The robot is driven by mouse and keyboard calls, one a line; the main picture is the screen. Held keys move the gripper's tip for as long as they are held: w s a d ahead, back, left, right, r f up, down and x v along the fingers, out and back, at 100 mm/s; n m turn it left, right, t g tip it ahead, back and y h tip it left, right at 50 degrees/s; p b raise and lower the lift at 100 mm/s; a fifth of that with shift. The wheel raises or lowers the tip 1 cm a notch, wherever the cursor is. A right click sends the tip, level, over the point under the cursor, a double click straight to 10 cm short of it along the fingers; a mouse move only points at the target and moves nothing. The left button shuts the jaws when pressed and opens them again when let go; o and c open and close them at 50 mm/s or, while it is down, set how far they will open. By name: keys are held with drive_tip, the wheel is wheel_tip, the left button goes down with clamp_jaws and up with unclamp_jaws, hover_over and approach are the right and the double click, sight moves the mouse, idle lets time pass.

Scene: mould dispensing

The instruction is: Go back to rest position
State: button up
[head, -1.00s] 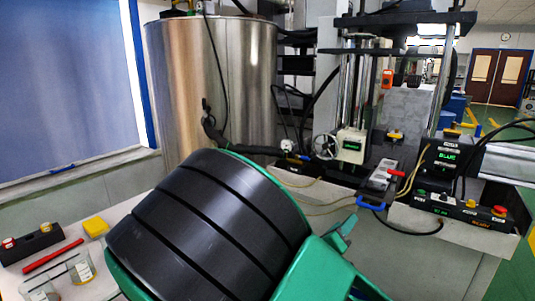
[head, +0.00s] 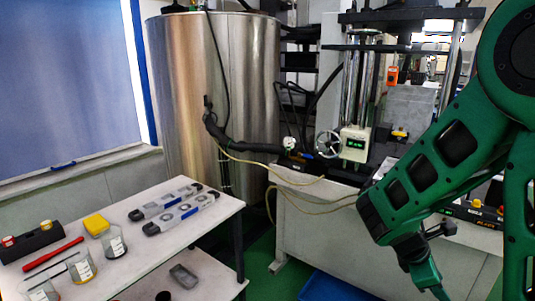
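My green and black arm (head: 440,160) is on the right side of the head view. It bends down from the upper right corner and its lower part runs out through the bottom edge. My gripper's fingertips are not visible, so whether it is open or holds anything is not shown. The arm hides part of the press bench behind it and is apart from the white table (head: 178,243) on the left.
Two grey moulds (head: 165,203) (head: 181,219), several beakers (head: 114,243), a yellow block (head: 96,224), a red bar (head: 52,254) and a dark holder (head: 30,243) are on the table. A steel tank (head: 212,95) and press (head: 375,90) stand behind. A blue bin (head: 335,287) is below.

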drive_tip(key=s+r+m+y, duration=0.4)
drive_tip(key=s+m, duration=0.5)
drive_tip(key=m, duration=0.1)
drive_tip(key=s+r+m+y, duration=0.4)
drive_tip(key=s+m, duration=0.5)
drive_tip(key=m, duration=0.2)
drive_tip(key=shift+a, duration=0.4)
drive_tip(key=shift+s+r, duration=0.1)
drive_tip(key=shift+w+f+g, duration=0.25)
drive_tip(key=shift+w+g, duration=0.05)
drive_tip(key=shift+w, duration=0.35)
drive_tip(key=shift+s, duration=0.1)
drive_tip(key=shift+c, duration=0.6)
